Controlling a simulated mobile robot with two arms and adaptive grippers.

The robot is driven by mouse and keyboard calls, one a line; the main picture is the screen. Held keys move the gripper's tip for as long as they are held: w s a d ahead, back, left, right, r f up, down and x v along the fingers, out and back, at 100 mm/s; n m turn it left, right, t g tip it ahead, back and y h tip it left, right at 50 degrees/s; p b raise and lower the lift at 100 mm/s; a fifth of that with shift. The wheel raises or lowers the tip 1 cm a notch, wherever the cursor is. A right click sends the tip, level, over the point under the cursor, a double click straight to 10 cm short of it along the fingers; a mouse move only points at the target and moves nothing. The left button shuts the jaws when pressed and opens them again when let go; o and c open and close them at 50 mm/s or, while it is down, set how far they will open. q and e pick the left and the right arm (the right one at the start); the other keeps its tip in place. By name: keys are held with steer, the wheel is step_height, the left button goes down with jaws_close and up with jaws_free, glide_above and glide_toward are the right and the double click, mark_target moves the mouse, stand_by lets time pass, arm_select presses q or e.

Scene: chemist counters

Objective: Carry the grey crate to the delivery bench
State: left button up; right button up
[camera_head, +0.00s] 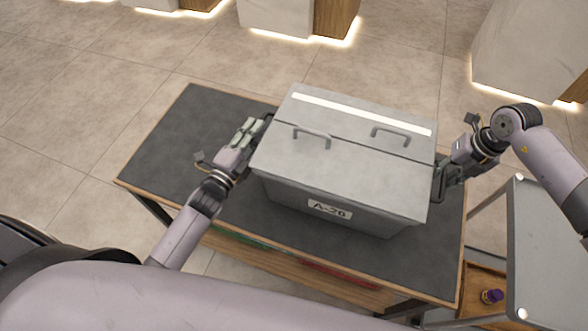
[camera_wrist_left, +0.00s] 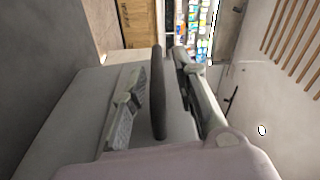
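My left gripper (camera_head: 252,130) is at the crate's left side. In the left wrist view its fingers (camera_wrist_left: 160,100) are apart, with a dark handle bar (camera_wrist_left: 158,75) between them and a gap visible on each side. My right gripper (camera_head: 447,175) is at the crate's right side, by the dark side handle (camera_head: 438,186). Its fingers overlap the handle in view, so I cannot tell whether they are closed on it.
A grey-topped cart or table (camera_head: 545,250) stands close on the right. A small purple-capped item (camera_head: 491,296) lies on a low wooden shelf beside it. Lit-base counters (camera_head: 280,15) and (camera_head: 530,50) stand beyond the table. Tiled floor (camera_head: 90,95) is clear at the left.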

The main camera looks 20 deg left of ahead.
arm_select(q)
steer(key=shift+w, duration=0.1)
arm_select(e)
steer(key=shift+w+f, duration=0.1)
steer(key=shift+d+r, duration=0.1)
steer(key=shift+r, duration=0.1)
arm_select(q)
steer(key=s, duration=0.4)
steer(key=s+a, duration=0.1)
steer(key=s, duration=0.2)
steer(key=s+a, duration=0.1)
steer(key=s, duration=0.3)
steer(key=shift+s+a+f, duration=0.15)
steer(key=shift+s+a, duration=0.05)
steer(key=shift+s, duration=0.15)
arm_select(e)
step_height(320, 180, up, 12)
steer(key=d, duration=0.2)
steer(key=shift+f, duration=0.2)
arm_select(q)
steer(key=shift+s, duration=0.15)
